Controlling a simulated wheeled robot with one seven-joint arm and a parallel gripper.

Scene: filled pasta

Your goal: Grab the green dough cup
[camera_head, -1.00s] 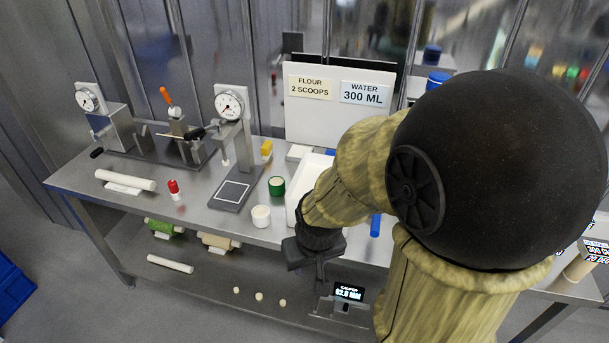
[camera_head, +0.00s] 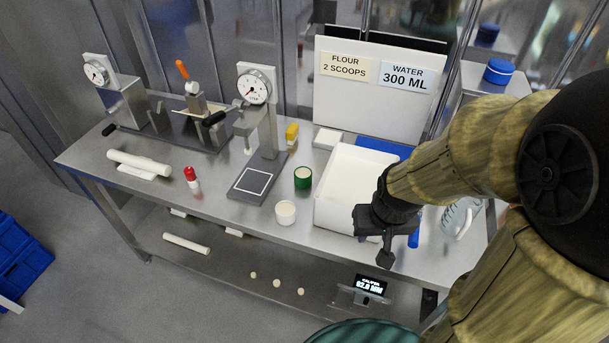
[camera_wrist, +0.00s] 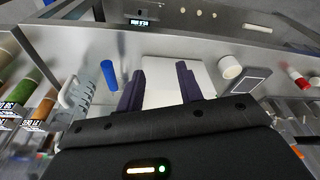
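The green dough cup (camera_head: 303,177) stands upright on the steel table, just right of the press with the dial and left of the white tray. Its inside looks pale. A white cup (camera_head: 285,212) stands in front of it, slightly to the left. My gripper (camera_head: 386,255) is to the right of both cups, over the front part of the tray, pointing down. In the wrist view my gripper (camera_wrist: 160,86) has its two dark fingers apart with nothing held between them, the white tray showing behind. I cannot make out the green cup clearly in the wrist view.
The white tray (camera_head: 328,208) lies between my gripper and the green cup. The dial press (camera_head: 258,120) rises left of the cup. A clear jug (camera_head: 460,217) is at the right.

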